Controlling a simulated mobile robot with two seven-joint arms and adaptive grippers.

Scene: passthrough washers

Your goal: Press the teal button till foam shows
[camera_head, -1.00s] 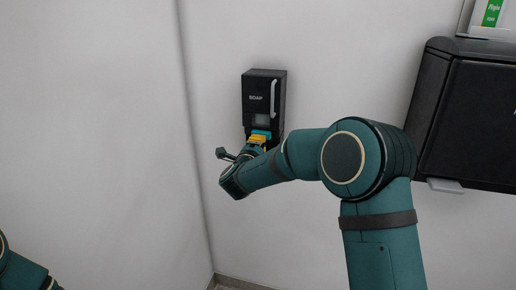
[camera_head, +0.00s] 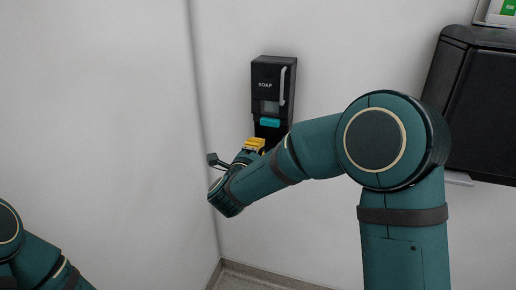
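The black soap dispenser (camera_head: 271,84) with white SOAP lettering is on the wall in the upper middle of the head view. Its teal button (camera_head: 269,122) shows clearly on the lower front. My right gripper (camera_head: 253,146), with yellow parts at its tip, is just below and left of the button, with a visible gap between them. Its fingers are too small and partly hidden to tell whether they are open or shut. No foam is visible; the gripper and arm hide the space under the dispenser. My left arm shows at the lower left, its gripper out of view.
A large black wall dispenser (camera_head: 486,105) is at the right, with a pale piece (camera_head: 458,178) at its underside. A white-and-green item (camera_head: 499,10) is above it. A wall corner runs left of the soap dispenser. The left wall is bare.

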